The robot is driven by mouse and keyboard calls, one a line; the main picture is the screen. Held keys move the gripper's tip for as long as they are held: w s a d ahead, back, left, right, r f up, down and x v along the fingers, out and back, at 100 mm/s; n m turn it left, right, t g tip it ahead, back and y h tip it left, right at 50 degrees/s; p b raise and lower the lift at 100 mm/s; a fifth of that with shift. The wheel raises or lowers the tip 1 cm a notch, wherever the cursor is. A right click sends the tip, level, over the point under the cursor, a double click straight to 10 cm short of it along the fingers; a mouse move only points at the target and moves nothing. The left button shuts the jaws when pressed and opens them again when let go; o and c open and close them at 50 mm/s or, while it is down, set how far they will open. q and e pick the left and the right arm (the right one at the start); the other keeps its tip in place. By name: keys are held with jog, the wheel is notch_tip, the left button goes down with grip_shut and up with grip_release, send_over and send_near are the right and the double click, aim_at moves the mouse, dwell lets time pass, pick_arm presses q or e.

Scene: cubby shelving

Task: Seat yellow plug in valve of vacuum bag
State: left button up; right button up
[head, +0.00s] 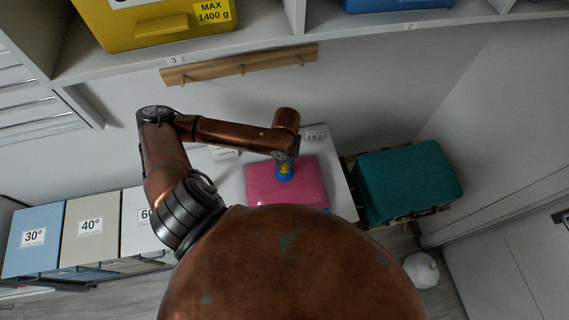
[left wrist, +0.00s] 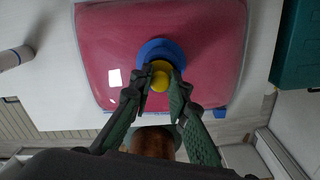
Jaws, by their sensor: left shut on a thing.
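The pink vacuum bag (head: 262,186) lies flat on the white table, and it fills the upper middle of the left wrist view (left wrist: 115,45). Its round blue valve (head: 286,177) is on its top side; in the left wrist view the valve (left wrist: 160,45) is partly covered by the fingers. My left gripper (left wrist: 160,76) is shut on the yellow plug (left wrist: 160,82), right at the valve. The yellow also shows small in the head view. I cannot tell whether the plug is inside the valve or just above it. My right gripper is in neither view.
A teal box (head: 405,182) stands right of the table. Bins marked 30° (head: 33,238) and 40° (head: 90,226) stand at the left. A peg rail (head: 240,66) and a shelf with a yellow bin (head: 150,28) are above. A whitish cylinder (left wrist: 14,58) lies left of the bag.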

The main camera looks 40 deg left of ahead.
aim_at(285, 166)
pick_arm(q)
jog(key=shift+f, duration=0.1)
jog(key=o, duration=0.8)
jog(key=shift+o, duration=0.2)
notch_tip(285, 166, up, 12)
jog(key=shift+b, duration=0.3)
jog(key=shift+d, duration=0.1)
